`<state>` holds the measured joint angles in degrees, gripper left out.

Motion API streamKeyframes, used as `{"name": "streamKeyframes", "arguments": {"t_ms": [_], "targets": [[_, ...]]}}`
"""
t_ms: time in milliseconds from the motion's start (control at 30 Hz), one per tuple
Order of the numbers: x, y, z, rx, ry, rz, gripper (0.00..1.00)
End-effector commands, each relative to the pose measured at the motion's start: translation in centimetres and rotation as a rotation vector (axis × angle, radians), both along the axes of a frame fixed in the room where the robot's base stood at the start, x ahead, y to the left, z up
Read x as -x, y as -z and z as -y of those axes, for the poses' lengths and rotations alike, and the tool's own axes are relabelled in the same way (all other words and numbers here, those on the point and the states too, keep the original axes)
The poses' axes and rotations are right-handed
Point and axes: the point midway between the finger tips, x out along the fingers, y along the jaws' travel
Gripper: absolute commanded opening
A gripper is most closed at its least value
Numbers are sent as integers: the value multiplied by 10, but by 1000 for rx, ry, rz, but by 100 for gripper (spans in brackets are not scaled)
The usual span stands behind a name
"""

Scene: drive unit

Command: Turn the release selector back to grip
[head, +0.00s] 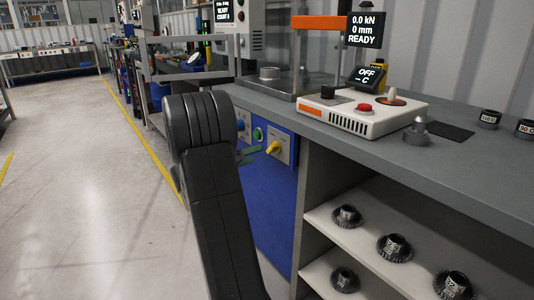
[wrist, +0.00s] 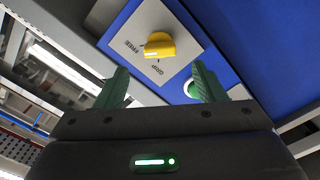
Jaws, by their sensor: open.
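The release selector is a yellow knob (head: 273,147) on a light plate on the blue cabinet front. In the wrist view the knob (wrist: 158,45) sits beside printed labels, FREE to its left and GRIP below it. Its white-marked end lies at the left, on the FREE side. My gripper (wrist: 160,68) is open, with its two green fingers apart and nothing between them. The knob is beyond the fingertips in the wrist view, apart from them. In the head view my gripper (head: 251,152) is just left of the knob, partly hidden by my dark arm.
A green button (head: 258,134) is left of the knob; it shows near the right finger in the wrist view (wrist: 192,88). A grey bench (head: 460,157) with a control box (head: 350,122) stands above. Open shelves (head: 365,230) with gears are right. The floor at left is clear.

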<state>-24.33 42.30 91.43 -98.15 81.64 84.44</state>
Motion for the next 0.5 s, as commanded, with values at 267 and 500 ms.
{"name": "streamKeyframes", "arguments": {"t_ms": [267,500], "targets": [[-30,2,42,0,2,0,64],[-40,1,55,1,-1,-3,64]]}}
